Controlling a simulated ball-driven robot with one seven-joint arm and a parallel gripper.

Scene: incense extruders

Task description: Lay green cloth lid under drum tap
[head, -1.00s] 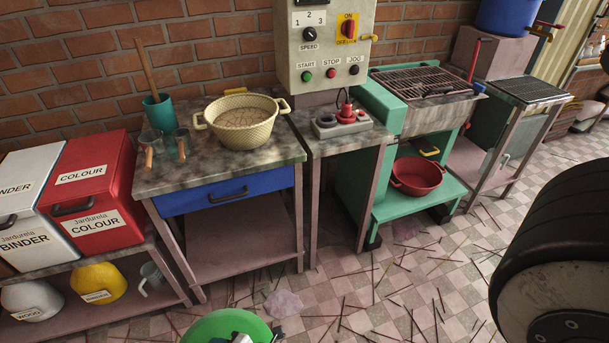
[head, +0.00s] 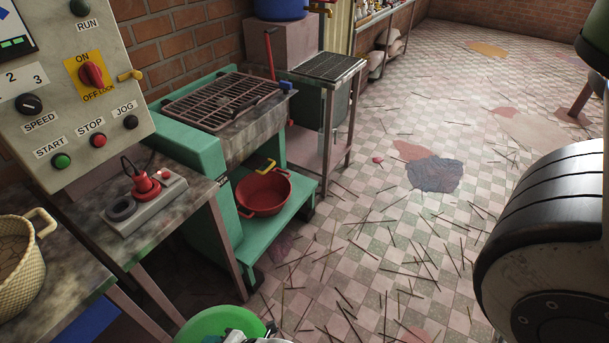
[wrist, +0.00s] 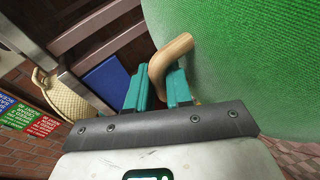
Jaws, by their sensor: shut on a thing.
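The green cloth lid (wrist: 235,60) fills the upper right of the wrist view. Its curved wooden handle (wrist: 170,58) is between the teal fingers of my gripper (wrist: 158,88), which is shut on it. The lid's green edge also shows at the bottom of the head view (head: 212,323), above the floor, mostly cut off. The blue drum (head: 277,8) is at the top of the head view, partly cut off, on a pinkish block. Its brass tap (head: 319,8) sticks out to the right, above a stand with a dark grated top (head: 334,66). The lid is well apart from it.
A green machine with a rack (head: 220,98) stands left of the grated stand, a red basin (head: 263,192) on its lower shelf. A control box (head: 75,110) and bench are at left. Thin sticks litter the open tiled floor (head: 400,200). A dark wheel-like shape (head: 550,230) blocks the right.

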